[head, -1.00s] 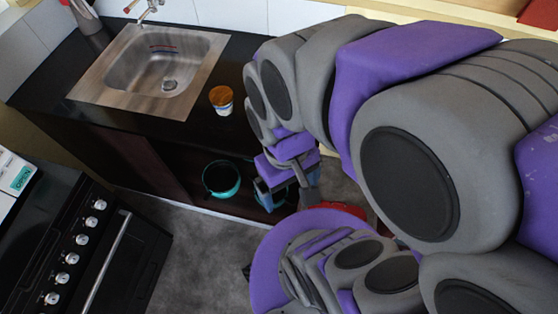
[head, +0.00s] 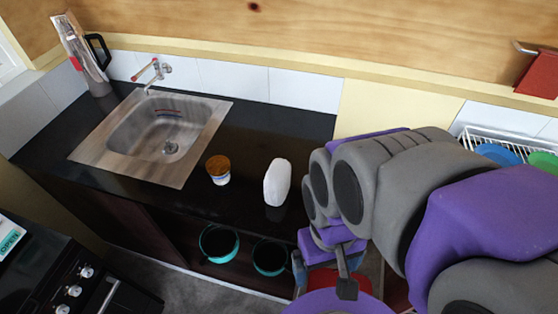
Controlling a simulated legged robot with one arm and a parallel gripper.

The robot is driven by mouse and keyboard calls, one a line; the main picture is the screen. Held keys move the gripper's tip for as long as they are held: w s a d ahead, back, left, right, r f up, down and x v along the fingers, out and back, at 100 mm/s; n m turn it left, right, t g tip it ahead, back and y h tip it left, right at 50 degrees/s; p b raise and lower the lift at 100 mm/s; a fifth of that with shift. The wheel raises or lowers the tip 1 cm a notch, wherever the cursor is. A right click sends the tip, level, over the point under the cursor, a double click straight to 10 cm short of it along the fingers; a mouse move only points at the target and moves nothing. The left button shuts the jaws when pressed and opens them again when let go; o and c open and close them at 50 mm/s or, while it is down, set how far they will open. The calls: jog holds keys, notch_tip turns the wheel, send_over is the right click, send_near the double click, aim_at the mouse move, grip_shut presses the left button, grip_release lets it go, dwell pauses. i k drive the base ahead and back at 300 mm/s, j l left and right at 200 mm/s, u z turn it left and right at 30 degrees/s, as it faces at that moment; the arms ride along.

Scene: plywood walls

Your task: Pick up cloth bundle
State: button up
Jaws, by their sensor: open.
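A white, rounded bundle (head: 277,182), which looks like the cloth bundle, stands on the black counter (head: 250,140) to the right of a small cup. My gripper (head: 335,272) is at the lower right of the bundle, in front of the counter's edge and apart from the bundle. It is open, with one grey finger showing and the rest partly hidden by my own arm. I see nothing held in it.
A cup with an orange-brown top (head: 218,169) stands left of the bundle. A metal sink (head: 95,150) is further left. Teal-rimmed pots (head: 219,243) sit on the shelf below. A dish rack (head: 490,135) is at right. A stove (head: 75,285) is at lower left.

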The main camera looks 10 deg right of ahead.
aim_at(277, 183)
jog(key=k+l+u, duration=0.1)
jog(key=k+u, duration=0.6)
